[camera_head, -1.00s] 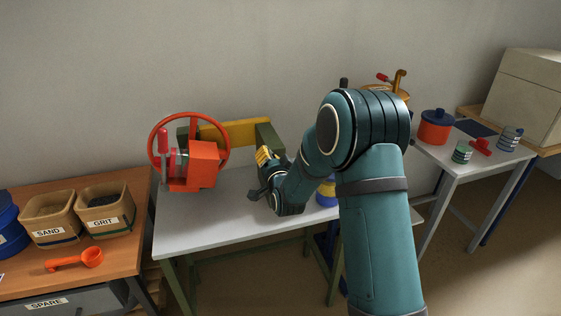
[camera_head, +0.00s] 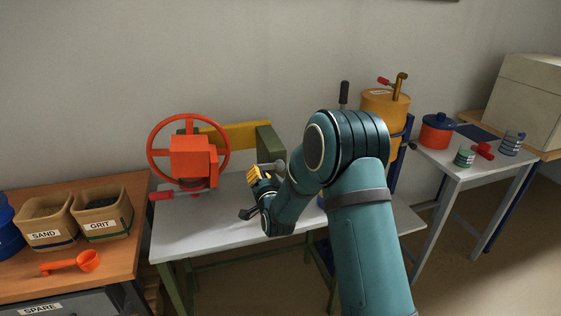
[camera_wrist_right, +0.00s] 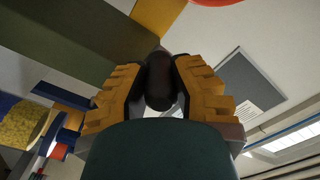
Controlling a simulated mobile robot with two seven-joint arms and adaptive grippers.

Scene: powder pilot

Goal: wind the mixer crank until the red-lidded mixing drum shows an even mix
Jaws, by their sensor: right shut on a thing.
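The mixer stands on the grey-topped table, with a yellow beam (camera_head: 240,134), a dark green post (camera_head: 270,143) and an orange hoop (camera_head: 150,150) around an orange block (camera_head: 193,155). A red handle (camera_head: 161,195) sticks out at its lower left. The mixing drum is mostly hidden by the block, and its contents cannot be read. My right gripper (camera_head: 262,190) is right of the hoop, in front of the green post. In the right wrist view its yellow fingers (camera_wrist_right: 159,95) are shut on a dark crank grip (camera_wrist_right: 159,72). My left gripper is not in view.
Sand (camera_head: 45,208) and grit (camera_head: 103,199) bins and an orange scoop (camera_head: 75,263) are on the wooden table at left. The grey tabletop's front (camera_head: 210,238) is clear.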

